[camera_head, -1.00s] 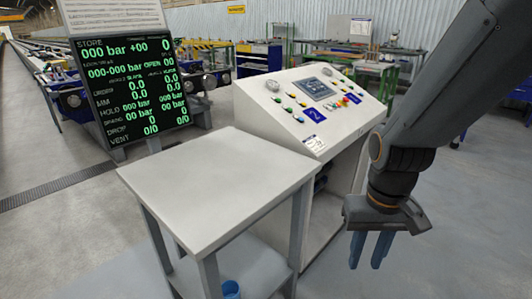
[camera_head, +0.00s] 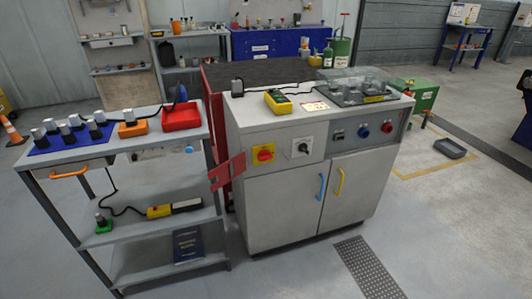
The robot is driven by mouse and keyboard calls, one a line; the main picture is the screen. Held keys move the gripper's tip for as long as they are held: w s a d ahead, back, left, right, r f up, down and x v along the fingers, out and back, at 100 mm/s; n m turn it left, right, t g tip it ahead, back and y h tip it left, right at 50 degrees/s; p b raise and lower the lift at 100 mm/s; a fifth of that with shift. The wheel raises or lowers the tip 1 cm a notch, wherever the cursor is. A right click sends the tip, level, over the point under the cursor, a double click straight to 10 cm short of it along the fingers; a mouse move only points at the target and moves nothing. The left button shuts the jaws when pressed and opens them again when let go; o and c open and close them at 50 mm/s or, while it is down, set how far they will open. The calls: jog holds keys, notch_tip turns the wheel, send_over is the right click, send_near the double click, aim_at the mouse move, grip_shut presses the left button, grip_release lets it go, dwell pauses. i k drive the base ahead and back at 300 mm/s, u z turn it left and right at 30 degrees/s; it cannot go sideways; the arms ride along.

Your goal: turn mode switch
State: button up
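A grey-white cabinet (camera_head: 265,205) stands in the middle of the view. Its front panel carries a red rotary knob on a yellow plate (camera_head: 263,154) and, to its right, a dark rotary knob on a pale plate (camera_head: 303,147). Either may be the mode switch; their labels are too small to read. Further right on a grey panel are a small dark display or socket (camera_head: 338,135), a blue round knob (camera_head: 363,131) and a red round knob (camera_head: 387,127). My gripper is not in this view.
A wheeled-type shelf cart (camera_head: 152,161) stands close left, with a red bin (camera_head: 181,117) on top. A red bracket (camera_head: 227,172) juts out between cart and cabinet. Blue (camera_head: 321,186) and yellow (camera_head: 340,183) door handles stick out. Floor in front is clear, with a grate (camera_head: 368,268).

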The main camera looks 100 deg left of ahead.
aim_at(304, 147)
jog(key=u, duration=2.05)
jog(key=i, duration=0.8)
jog(key=u, duration=0.8)
